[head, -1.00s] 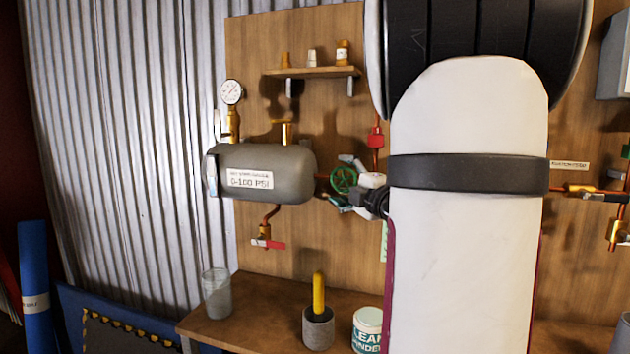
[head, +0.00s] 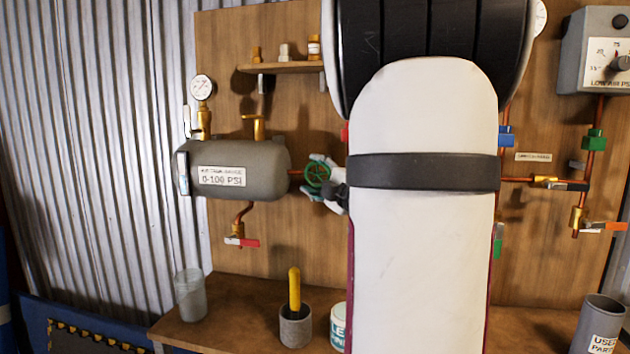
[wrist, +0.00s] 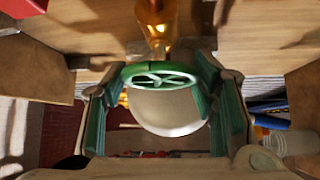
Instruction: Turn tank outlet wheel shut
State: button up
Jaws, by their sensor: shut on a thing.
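The green tank outlet wheel (head: 317,174) sits on the copper pipe just right of the grey tank (head: 240,172). My gripper (head: 324,183) is at the wheel, with my arm hiding much of what lies to the right. In the wrist view the wheel (wrist: 160,76) lies between the green-padded fingers of my gripper (wrist: 160,100), its rim close to both pads. My gripper is shut on the wheel. A brass valve body (wrist: 157,25) shows beyond the wheel.
A pressure gauge (head: 202,88) stands above the tank. A red-handled drain valve (head: 240,241) hangs below it. The bench (head: 250,290) holds a clear cup (head: 190,295), a yellow-handled tool in a grey pot (head: 295,327), and a used-parts bin (head: 599,325). A grey box (head: 596,50) is at upper right.

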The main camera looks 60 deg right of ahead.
jog(key=shift+m+t+b, duration=0.3)
jog(key=shift+b, duration=0.15)
jog(key=o, duration=1.2)
jog(key=shift+c, duration=0.2)
jog(key=shift+s, duration=0.1)
jog(key=v, duration=1.1)
jog(key=shift+s+a, duration=0.25)
jog(key=shift+s, duration=0.1)
jog(key=shift+w, duration=0.1)
